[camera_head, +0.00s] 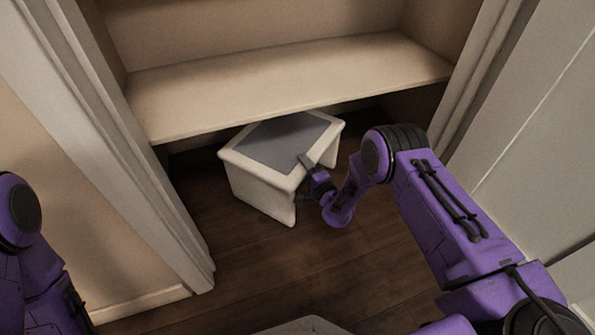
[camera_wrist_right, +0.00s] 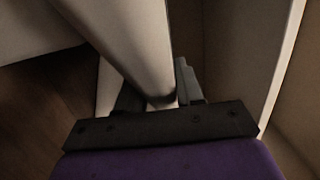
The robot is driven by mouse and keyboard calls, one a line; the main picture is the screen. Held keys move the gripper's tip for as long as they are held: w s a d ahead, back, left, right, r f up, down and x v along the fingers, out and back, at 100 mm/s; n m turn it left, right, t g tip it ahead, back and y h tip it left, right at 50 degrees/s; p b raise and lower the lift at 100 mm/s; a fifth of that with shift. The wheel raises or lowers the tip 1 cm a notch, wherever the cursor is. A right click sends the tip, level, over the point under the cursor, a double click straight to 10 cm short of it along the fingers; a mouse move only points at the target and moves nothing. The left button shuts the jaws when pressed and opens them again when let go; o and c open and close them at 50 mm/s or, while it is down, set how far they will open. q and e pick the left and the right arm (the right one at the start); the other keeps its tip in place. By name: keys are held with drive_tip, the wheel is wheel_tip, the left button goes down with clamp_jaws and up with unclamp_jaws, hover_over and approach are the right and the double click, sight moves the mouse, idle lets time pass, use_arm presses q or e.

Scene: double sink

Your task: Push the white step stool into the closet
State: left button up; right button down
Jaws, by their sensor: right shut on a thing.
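The white step stool (camera_head: 262,187) with a grey top pad stands upright on the wooden floor at the closet opening. Its back part is under the closet's low shelf (camera_head: 290,80), which hides some of it. My right gripper (camera_head: 306,178) is at the stool's near right edge, shut on it. In the right wrist view the gripper (camera_wrist_right: 155,100) has a white stool part (camera_wrist_right: 130,45) between its dark fingers. My left gripper is out of view; only part of my left arm shows at the left edge of the head view.
The closet's left door frame (camera_head: 150,190) and right door frame (camera_head: 480,70) bound the opening. A pale door panel (camera_head: 530,150) stands at the right. Dark floor (camera_head: 250,265) is clear in front of the stool. A pale rounded object (camera_head: 305,326) shows at the bottom edge.

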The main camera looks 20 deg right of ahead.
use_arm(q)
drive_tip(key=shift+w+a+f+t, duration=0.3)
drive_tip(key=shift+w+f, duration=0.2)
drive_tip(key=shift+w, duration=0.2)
use_arm(e)
drive_tip(key=shift+w+d, duration=0.4)
drive_tip(key=shift+d, duration=0.3)
drive_tip(key=shift+w+d, duration=0.4)
drive_tip(key=shift+d, duration=0.3)
drive_tip(key=c, duration=0.6)
unclamp_jaws()
drive_tip(key=shift+c, duration=0.2)
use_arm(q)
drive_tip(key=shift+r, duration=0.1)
use_arm(e)
drive_tip(key=shift+s, duration=0.15)
